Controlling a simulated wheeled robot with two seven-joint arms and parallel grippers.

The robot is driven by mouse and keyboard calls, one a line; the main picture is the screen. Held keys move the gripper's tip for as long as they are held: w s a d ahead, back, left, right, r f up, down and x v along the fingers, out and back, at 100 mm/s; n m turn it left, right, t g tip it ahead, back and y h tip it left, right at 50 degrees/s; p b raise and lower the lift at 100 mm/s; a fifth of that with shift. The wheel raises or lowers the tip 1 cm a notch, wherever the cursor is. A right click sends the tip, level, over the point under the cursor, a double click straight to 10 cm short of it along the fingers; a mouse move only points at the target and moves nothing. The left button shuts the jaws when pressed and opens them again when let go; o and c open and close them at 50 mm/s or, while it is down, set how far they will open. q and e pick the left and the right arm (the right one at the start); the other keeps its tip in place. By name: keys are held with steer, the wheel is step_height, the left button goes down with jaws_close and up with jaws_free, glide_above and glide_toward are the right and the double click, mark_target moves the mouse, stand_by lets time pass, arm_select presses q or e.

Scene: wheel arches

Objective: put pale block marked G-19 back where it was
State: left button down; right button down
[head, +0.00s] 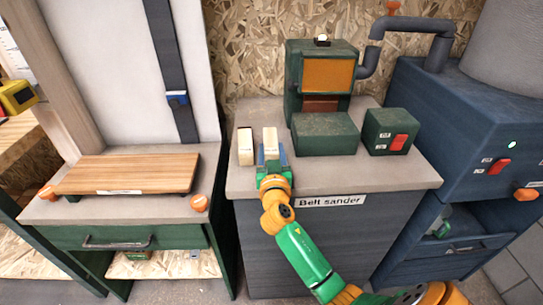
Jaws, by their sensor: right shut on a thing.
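My right gripper (271,155) reaches over the left part of the belt sander bench, its fingers shut on a pale block (270,137). The block stands out beyond the fingertips, and its lower part is hidden by the gripper. I cannot tell whether it touches the bench top. A second pale block (245,140) stands just left of it on the bench top, close to the bench's left edge. Any marking on either block is too small to read, so I cannot tell which is G-19. My left gripper is not in view.
The green belt sander (325,133) and its switch box (390,131) stand right of the blocks on the grey bench (400,174). A wooden board (130,174) lies on the left cabinet. A gap separates the benches. A blue machine (455,120) stands at right.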

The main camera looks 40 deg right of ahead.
steer(key=shift+f, duration=0.15)
steer(key=shift+f, duration=0.15)
steer(key=shift+c, duration=1.7)
jaws_free()
steer(key=shift+r, duration=0.25)
steer(key=b+v, duration=0.1)
steer(key=v, duration=1.1)
steer(key=shift+b, duration=0.3)
